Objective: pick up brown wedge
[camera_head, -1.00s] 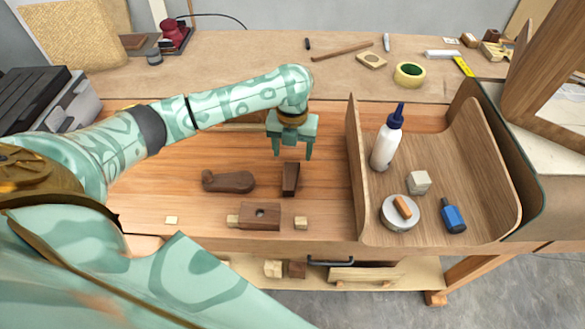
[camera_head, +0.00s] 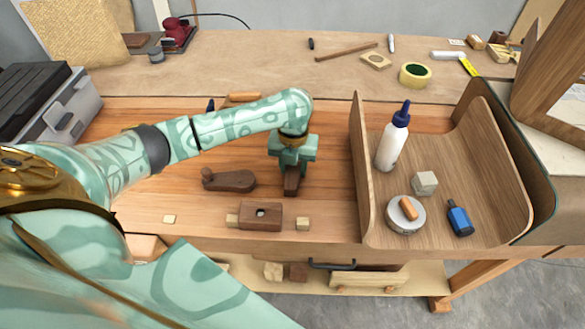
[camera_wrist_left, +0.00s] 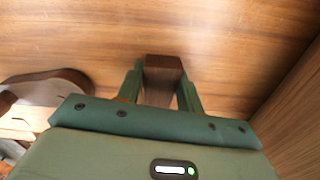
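The brown wedge (camera_head: 291,184) is a dark wooden piece on the bench, left of the wooden tray. Its upper part is hidden by my left gripper (camera_head: 292,170) in the head view. In the left wrist view, the wedge (camera_wrist_left: 162,82) sits between the two green fingers of my left gripper (camera_wrist_left: 161,84), one close against each side. The fingers look shut on it. The wedge appears still at bench level. My right gripper is not in view.
A dark wooden plane-like piece (camera_head: 230,180) lies left of the wedge. A holed brown block (camera_head: 260,216) and small pale blocks (camera_head: 303,223) lie in front. The tray wall (camera_head: 361,170) rises on the right; it holds a glue bottle (camera_head: 393,143).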

